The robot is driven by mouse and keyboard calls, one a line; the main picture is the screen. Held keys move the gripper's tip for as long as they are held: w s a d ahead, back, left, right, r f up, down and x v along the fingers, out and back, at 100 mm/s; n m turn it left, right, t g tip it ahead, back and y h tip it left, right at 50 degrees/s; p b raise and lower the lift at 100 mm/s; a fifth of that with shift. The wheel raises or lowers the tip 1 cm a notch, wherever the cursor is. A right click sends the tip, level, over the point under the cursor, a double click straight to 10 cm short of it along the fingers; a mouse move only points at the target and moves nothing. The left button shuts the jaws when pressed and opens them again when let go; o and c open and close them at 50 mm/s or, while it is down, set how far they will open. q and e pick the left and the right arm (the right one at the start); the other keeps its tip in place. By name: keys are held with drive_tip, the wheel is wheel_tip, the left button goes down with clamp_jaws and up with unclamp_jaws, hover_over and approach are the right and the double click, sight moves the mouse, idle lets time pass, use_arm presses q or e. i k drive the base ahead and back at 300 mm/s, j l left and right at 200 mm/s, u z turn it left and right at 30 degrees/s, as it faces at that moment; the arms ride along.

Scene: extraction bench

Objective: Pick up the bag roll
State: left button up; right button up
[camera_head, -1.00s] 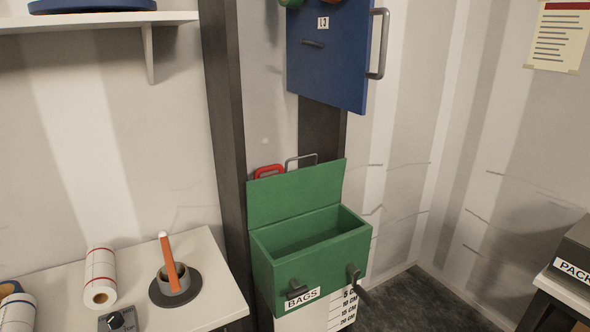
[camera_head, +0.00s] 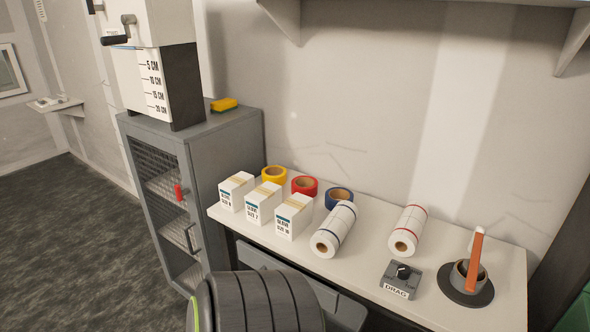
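Two white bag rolls lie on the white bench. One roll (camera_head: 334,230) has dark blue bands and lies nearer the middle. The other roll (camera_head: 409,230) has red bands and lies to its right, apart from it. Both have a tan core facing the front. Which one the task means cannot be told. Neither gripper is in view. A dark, ribbed rounded part, likely mine, shows at the bottom centre in front of the bench.
White glove boxes (camera_head: 293,217) and yellow, red and blue tape rolls (camera_head: 305,186) stand left of the rolls. A drag control box (camera_head: 402,280) and an orange stick in a round holder (camera_head: 470,276) stand right. A grey cabinet (camera_head: 232,150) adjoins the bench's left.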

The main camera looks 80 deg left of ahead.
sight(326, 241)
drive_tip(key=u, duration=2.1)
